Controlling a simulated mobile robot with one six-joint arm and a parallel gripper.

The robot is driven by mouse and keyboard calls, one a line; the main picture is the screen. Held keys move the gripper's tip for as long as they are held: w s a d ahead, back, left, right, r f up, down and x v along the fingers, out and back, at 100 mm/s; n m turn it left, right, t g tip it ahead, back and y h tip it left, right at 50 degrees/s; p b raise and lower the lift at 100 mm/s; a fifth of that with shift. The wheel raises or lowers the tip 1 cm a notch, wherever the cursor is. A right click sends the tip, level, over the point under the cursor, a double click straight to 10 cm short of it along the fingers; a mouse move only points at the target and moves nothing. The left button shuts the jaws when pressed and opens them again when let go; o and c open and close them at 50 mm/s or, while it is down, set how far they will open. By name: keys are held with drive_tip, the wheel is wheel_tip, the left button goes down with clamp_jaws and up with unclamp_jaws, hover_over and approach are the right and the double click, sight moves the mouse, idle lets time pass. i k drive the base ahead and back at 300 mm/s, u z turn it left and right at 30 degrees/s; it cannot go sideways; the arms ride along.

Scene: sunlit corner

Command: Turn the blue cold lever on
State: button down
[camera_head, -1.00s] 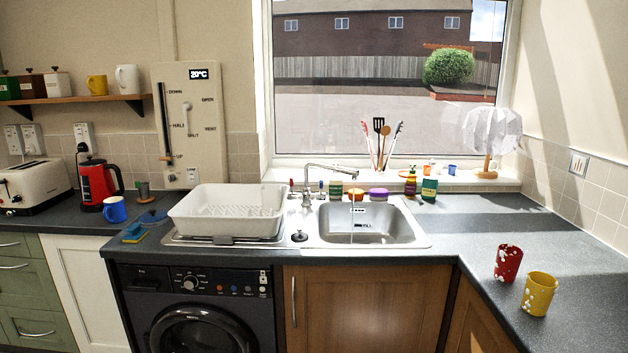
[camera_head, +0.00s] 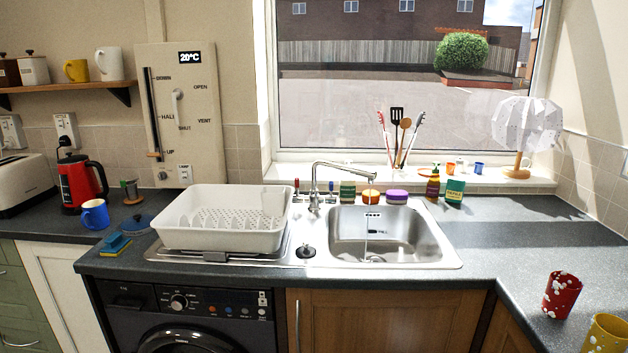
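The sink tap (camera_head: 316,180) is a chrome mixer with a long spout reaching right over the sink basin (camera_head: 390,232). A small lever with a blue tip (camera_head: 331,187) stands just right of the tap's column. A lever with a red tip (camera_head: 296,186) stands just left of it. Both levers look upright, but they are too small to tell their exact turn. A thin pale vertical streak (camera_head: 366,228), which looks like running water, shows below the spout. My gripper is not in view.
A white dish rack (camera_head: 222,218) stands left of the basin. Sponges and pots (camera_head: 371,196) sit behind the basin. A red cup (camera_head: 561,295) and yellow cup (camera_head: 606,334) stand at the right on the worktop (camera_head: 500,235). A black plug (camera_head: 306,251) lies before the tap.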

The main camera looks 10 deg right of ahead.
sight(330, 199)
drive_tip(key=u, duration=0.55)
drive_tip(key=i, duration=1.05)
drive_tip(key=u, duration=0.45)
